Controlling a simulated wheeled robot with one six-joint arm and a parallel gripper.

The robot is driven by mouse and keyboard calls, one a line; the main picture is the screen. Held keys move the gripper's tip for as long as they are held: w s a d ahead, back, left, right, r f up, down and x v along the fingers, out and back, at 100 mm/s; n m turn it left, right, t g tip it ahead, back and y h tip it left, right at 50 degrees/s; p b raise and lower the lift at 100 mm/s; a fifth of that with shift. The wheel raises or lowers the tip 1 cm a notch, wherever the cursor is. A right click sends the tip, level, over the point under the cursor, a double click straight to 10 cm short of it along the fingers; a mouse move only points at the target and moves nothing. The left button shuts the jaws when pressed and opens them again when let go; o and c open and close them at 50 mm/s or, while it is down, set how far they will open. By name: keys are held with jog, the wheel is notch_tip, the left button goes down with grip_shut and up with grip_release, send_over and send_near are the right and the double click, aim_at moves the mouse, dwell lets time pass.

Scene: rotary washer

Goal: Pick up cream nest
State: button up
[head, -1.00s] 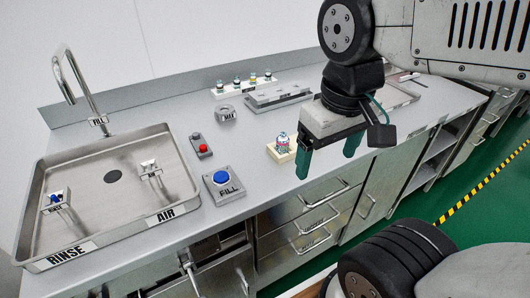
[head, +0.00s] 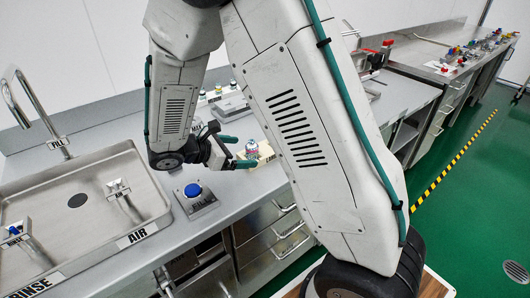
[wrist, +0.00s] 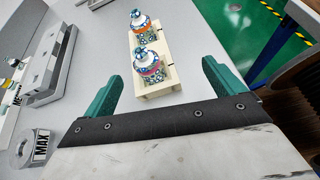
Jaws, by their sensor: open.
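The cream nest (wrist: 160,87) is a small cream block on the grey counter, with two small decorated bottles seated in it, seen in the wrist view. In the head view the cream nest (head: 267,153) shows partly, beside my arm link. My gripper (wrist: 162,70) is open, with its teal fingers at either side of the near end of the nest and a gap to each side. In the head view my gripper (head: 240,151) points right toward the nest, low over the counter. Nothing is held.
A grey MAX ring (wrist: 42,148) and a grey fixture (wrist: 55,62) are left in the wrist view. The counter's front edge lies close by.

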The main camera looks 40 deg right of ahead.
aim_at(247, 155)
jog(key=shift+w+a+f+n+t+h, duration=0.2)
jog(key=shift+w+f+n, duration=0.2)
jog(key=shift+f, duration=0.2)
jog(key=shift+w+a+f+n+t+h, duration=0.1)
jog(key=shift+w+a+f+n, duration=0.05)
jog(key=shift+w+f+n, duration=0.35)
jog(key=shift+d+f, duration=0.15)
jog(key=shift+f, duration=0.1)
jog(key=x, duration=0.7)
jog(key=shift+d, duration=0.2)
jog(key=c, duration=1.1)
